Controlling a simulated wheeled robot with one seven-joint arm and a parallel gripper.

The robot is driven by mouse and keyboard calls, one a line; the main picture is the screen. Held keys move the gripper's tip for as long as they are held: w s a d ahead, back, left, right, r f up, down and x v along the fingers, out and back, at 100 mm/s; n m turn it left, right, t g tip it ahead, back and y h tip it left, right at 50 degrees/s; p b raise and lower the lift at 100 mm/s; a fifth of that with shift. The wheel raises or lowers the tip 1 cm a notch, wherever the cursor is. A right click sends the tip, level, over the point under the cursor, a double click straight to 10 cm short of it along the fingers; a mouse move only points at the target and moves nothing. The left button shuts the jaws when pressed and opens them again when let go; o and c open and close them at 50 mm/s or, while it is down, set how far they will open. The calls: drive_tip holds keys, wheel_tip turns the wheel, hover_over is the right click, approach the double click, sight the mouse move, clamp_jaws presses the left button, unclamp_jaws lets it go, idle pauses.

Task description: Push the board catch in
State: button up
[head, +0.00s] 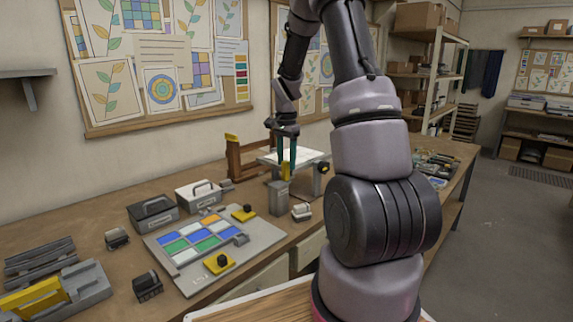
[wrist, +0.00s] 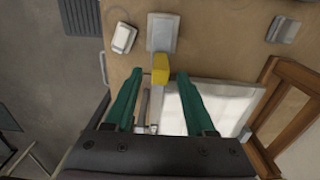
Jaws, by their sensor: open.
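A small yellow-tipped catch (head: 285,171) stands by a grey block (head: 278,198) at the front edge of a pale tilted board (head: 310,156). In the wrist view the yellow catch (wrist: 160,66) sits on a grey bar, beside the white board (wrist: 225,105). My gripper (head: 286,172) has teal fingers pointing down over it. In the wrist view the open fingers lie to either side of the yellow catch, with a gap on both sides. Whether the fingertips are at its height I cannot tell.
A glass panel tray (head: 185,275) with coloured panes and yellow black-knobbed clamps lies on the bench at left. A wooden frame (head: 236,160) stands behind the board. A small grey-white block (head: 302,212) sits near the bench edge. Two cases (head: 152,213) stand further left.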

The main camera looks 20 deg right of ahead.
wheel_tip(320, 180, up, 9)
drive_tip(key=shift+r, duration=0.1)
idle(0.6)
drive_tip(key=s+a+r+n+t, duration=0.2)
drive_tip(key=s+a+r+n, duration=0.1)
drive_tip(key=s, duration=0.5)
drive_tip(key=s+a+r+n+t+y, duration=0.1)
drive_tip(key=s+a+r+n+t, duration=0.1)
drive_tip(key=s+a+r, duration=0.3)
drive_tip(key=s+a+r+n+t+y, duration=0.1)
drive_tip(key=s+a+r+n+t, duration=0.2)
drive_tip(key=s, duration=1)
wheel_tip(320, 180, up, 4)
drive_tip(key=shift+a+f+n, duration=0.25)
drive_tip(key=shift+a+n, duration=0.45)
